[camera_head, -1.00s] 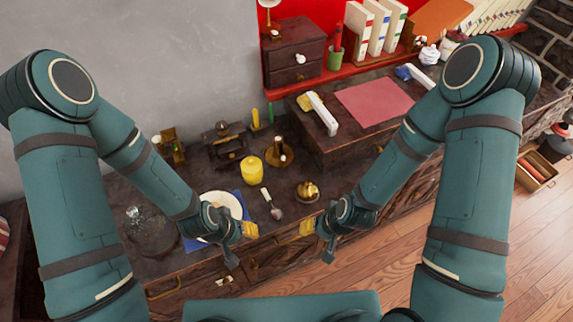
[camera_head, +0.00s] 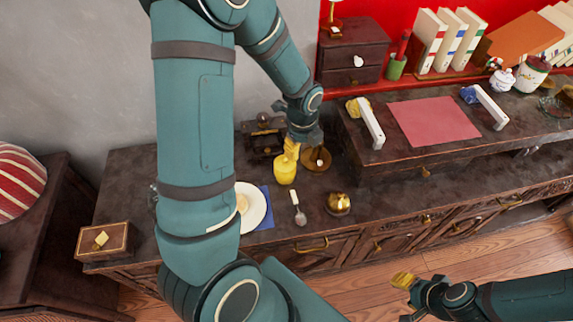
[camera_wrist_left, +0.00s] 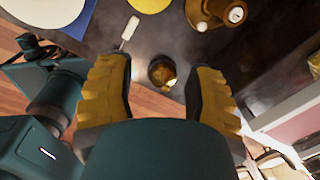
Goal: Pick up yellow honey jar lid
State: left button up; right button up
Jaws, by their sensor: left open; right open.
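The yellow honey jar (camera_head: 284,172) stands on the dark cabinet top, right of the white plate. Its lid is partly hidden by my left gripper (camera_head: 291,149), whose yellow fingers are just above the jar in the head view. In the left wrist view both fingers are spread with nothing held, and part of the yellow jar (camera_wrist_left: 149,4) shows at the top edge, beyond the fingertips. I cannot tell whether the fingers touch the lid. My right gripper (camera_head: 404,280) is open and empty, low in front of the cabinet.
A white plate (camera_head: 255,207) on a blue mat, a spoon (camera_head: 299,211) and a golden pot (camera_head: 338,204) are near the jar. A brass stand (camera_head: 316,160) is close on its right. A raised shelf (camera_head: 385,165) rises behind to the right.

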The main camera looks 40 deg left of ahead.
pick_arm(q)
jog(key=a+r+m+y, duration=0.1)
jog(key=a+r+m, duration=0.2)
jog(key=a, duration=0.2)
jog(key=b, duration=0.3)
send_near(285, 158)
jog(key=f, duration=0.3)
jog(key=w+f, duration=0.1)
jog(key=f, duration=0.1)
jog(key=shift+a, duration=0.3)
notch_tip(285, 158, down, 5)
jog(key=shift+a+f+b, duration=0.1)
jog(key=shift+a+b, duration=0.05)
jog(key=shift+b, duration=0.35)
grip_shut()
